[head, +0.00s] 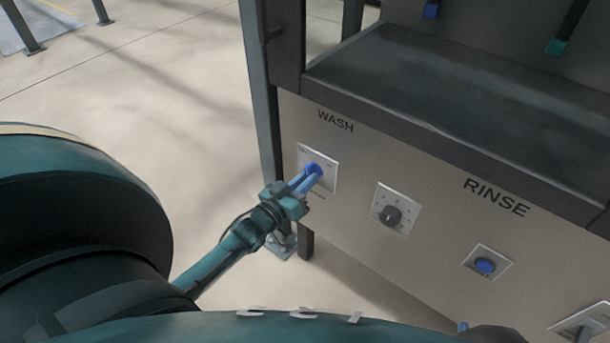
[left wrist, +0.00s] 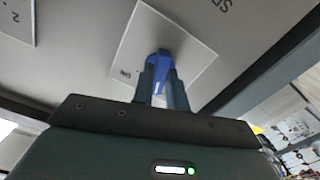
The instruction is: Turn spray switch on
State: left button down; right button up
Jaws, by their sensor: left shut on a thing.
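The spray switch is a blue knob (head: 315,169) on a square white plate (head: 328,156), set in the panel's face under the word WASH. My left gripper (head: 305,181) reaches it from the lower left, and its fingers are shut on the knob. In the left wrist view the blue knob (left wrist: 159,64) stands between the two dark fingers (left wrist: 161,85), in front of the plate (left wrist: 185,47). The fingers hide part of the knob, and I cannot tell which mark it points to. My right gripper cannot be made out.
Right of the switch are a dark dial (head: 389,215), a blue round knob (head: 485,265) under RINSE, and another plate at the lower right edge. A dark ledge (head: 450,85) juts out above the panel. A grey post (head: 262,110) stands left of it. Open floor lies further left.

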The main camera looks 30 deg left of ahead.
pick_arm(q)
jog(key=m+p, duration=0.1)
jog(key=m, duration=0.1)
jog(key=shift+r+m, duration=0.15)
jog(key=shift+m, duration=0.25)
jog(key=shift+a+m+p, duration=0.1)
jog(key=shift+m+p, duration=0.7)
jog(key=shift+m, duration=4)
pick_arm(e)
jog(key=shift+s+d+r+m+t+h, duration=0.1)
jog(key=shift+d+r+m, duration=0.1)
jog(key=shift+r, duration=0.4)
jog(key=shift+s+d+r+m+t+h, duration=0.1)
jog(key=shift+d+r+m, duration=0.1)
jog(key=shift+r, duration=0.4)
jog(key=shift+s+d+r+m+t+h, duration=0.1)
jog(key=shift+d+r+m, duration=0.1)
jog(key=shift+r, duration=0.4)
pick_arm(q)
jog(key=c, duration=1.4)
grip_release()
jog(key=shift+s, duration=0.15)
